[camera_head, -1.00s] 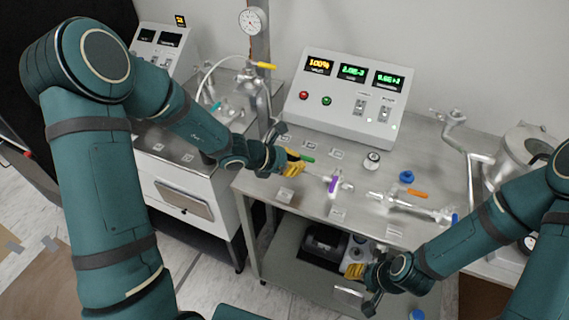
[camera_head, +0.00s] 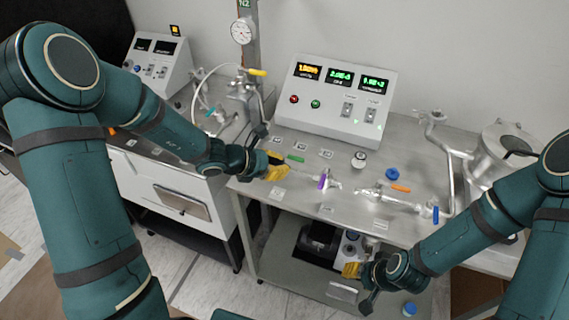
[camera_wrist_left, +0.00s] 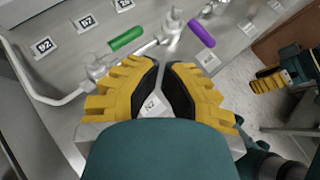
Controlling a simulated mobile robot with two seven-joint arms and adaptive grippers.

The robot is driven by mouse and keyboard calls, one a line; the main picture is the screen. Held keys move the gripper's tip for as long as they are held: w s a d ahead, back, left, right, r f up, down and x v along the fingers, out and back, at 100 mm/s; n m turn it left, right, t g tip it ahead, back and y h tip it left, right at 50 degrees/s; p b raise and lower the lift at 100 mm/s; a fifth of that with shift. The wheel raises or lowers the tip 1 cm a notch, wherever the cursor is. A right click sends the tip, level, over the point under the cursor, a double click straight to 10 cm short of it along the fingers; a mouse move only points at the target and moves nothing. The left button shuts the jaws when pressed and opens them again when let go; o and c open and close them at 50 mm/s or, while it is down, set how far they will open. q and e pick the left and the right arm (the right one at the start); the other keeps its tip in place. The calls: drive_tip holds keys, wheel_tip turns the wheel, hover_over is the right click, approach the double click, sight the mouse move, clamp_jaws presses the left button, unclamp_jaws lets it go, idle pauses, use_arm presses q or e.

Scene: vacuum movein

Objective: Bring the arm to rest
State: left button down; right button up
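My left arm reaches in from the left over the steel bench (camera_head: 330,225). Its gripper (camera_head: 272,171) has yellow-and-black fingers and hovers near the bench's left front part, beside a green valve handle (camera_head: 295,159). In the left wrist view the gripper (camera_wrist_left: 162,68) shows a narrow gap with nothing held, and a bench label (camera_wrist_left: 152,104) shows through it. The green handle (camera_wrist_left: 126,38) and a purple handle (camera_wrist_left: 201,33) lie just beyond the fingers, apart from them. My right gripper (camera_head: 354,271) is low, in front of the lower shelf; its finger opening is unclear.
A control box (camera_head: 332,105) with lit displays stands at the back. Pipework with an orange handle (camera_head: 401,188) and a blue handle (camera_head: 435,213) runs along the right. A pump (camera_head: 318,243) sits on the lower shelf. A white drawer cabinet (camera_head: 172,190) stands left.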

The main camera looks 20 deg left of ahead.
use_arm(q)
drive_tip(key=s+a+r, duration=0.1)
drive_tip(key=s+r, duration=0.2)
drive_tip(key=s, duration=0.3)
drive_tip(key=shift+r, duration=0.4)
use_arm(e)
drive_tip(key=shift+w+a, duration=0.15)
drive_tip(key=shift+w, duration=0.2)
